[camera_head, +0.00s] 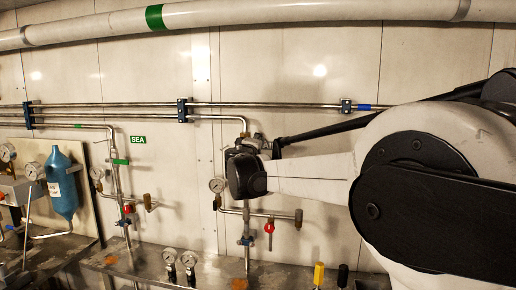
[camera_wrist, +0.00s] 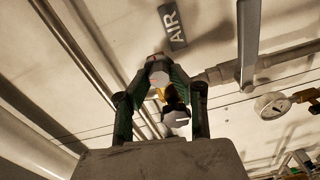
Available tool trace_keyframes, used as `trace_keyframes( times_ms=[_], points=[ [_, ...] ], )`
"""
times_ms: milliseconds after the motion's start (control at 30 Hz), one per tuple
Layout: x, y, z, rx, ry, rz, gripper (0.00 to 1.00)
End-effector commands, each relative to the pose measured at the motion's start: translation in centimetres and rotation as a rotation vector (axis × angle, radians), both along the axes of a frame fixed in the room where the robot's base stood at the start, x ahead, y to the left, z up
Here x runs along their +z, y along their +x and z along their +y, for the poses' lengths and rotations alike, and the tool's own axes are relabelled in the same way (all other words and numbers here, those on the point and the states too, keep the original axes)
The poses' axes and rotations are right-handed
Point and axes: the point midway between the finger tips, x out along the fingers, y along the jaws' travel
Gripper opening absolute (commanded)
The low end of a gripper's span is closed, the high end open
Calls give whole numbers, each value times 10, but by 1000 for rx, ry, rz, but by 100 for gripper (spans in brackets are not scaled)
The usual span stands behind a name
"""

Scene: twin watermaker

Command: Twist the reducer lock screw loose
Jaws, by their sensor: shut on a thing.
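My gripper (camera_wrist: 160,72) points up in the wrist view, its two dark green fingers closed in around a small pale, round-ended piece (camera_wrist: 157,79), which I take for the reducer lock screw. A yellow brass bit (camera_wrist: 161,94) and a dark body with a pale face (camera_wrist: 176,117) show just below it, between the fingers. In the head view my gripper (camera_head: 250,143) is at the vertical pipe near the wall, mostly hidden behind my dark wrist. The screw cannot be made out there.
Horizontal pipes (camera_head: 110,105) run along the wall above. In the wrist view an AIR label (camera_wrist: 172,27) is beyond the fingertips and a gauge (camera_wrist: 271,107) is at right.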

Motion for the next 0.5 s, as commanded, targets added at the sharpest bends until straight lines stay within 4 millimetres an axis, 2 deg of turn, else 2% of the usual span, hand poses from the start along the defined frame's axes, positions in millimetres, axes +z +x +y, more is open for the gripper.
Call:
trace_keyframes(
  times_ms=[200, 500],
  points=[
    [-1, 0, 0, 0, -121, 16, 0],
    [-1, 0, 0, 0, -199, 26, 0]
  ],
)
